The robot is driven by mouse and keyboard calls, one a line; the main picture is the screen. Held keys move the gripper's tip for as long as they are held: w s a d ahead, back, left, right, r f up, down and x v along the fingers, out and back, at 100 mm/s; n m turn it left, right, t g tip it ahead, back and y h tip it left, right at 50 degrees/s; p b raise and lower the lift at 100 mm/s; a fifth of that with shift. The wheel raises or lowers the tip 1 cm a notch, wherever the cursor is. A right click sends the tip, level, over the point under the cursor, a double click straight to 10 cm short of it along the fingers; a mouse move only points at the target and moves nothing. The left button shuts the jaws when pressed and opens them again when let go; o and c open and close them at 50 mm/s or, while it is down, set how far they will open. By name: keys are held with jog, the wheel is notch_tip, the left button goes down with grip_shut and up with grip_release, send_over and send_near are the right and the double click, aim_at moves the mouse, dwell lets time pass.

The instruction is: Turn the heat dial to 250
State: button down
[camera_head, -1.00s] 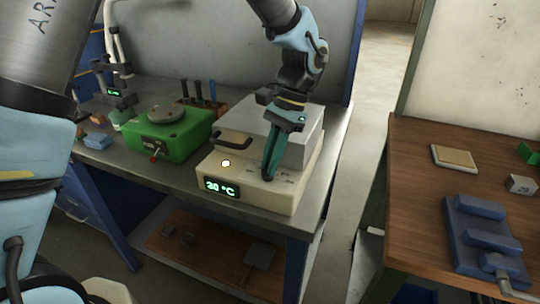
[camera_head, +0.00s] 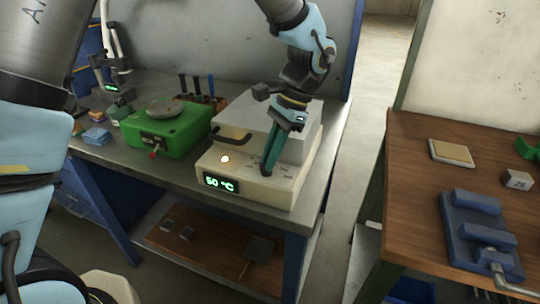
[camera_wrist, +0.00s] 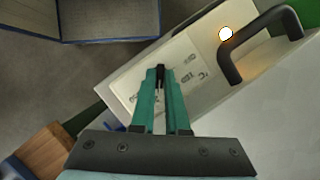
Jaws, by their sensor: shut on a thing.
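The furnace (camera_head: 250,182) is a cream box with a grey lid and a black handle, standing on the metal bench. Its green display (camera_head: 221,183) reads 50 °C, and an orange-white lamp (camera_head: 225,158) glows above it. My gripper (camera_head: 265,172) reaches down to the furnace's front top panel with its green fingers. In the wrist view, the fingers are shut on the small black heat dial (camera_wrist: 160,72), which is mostly hidden between the tips. Printed marks surround the dial on the panel (camera_wrist: 185,75), too small to read surely.
A green box device (camera_head: 165,135) stands left of the furnace, with tools in a rack (camera_head: 205,95) behind it. A wooden table (camera_head: 410,180) at the right holds a blue fixture (camera_head: 480,235). An aisle lies between the benches.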

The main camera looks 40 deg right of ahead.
jog(key=c, duration=0.9)
grip_release()
jog(key=b+v, duration=0.2)
jog(key=v, duration=0.8)
jog(key=shift+d+r, duration=0.2)
jog(key=shift+r, duration=0.15)
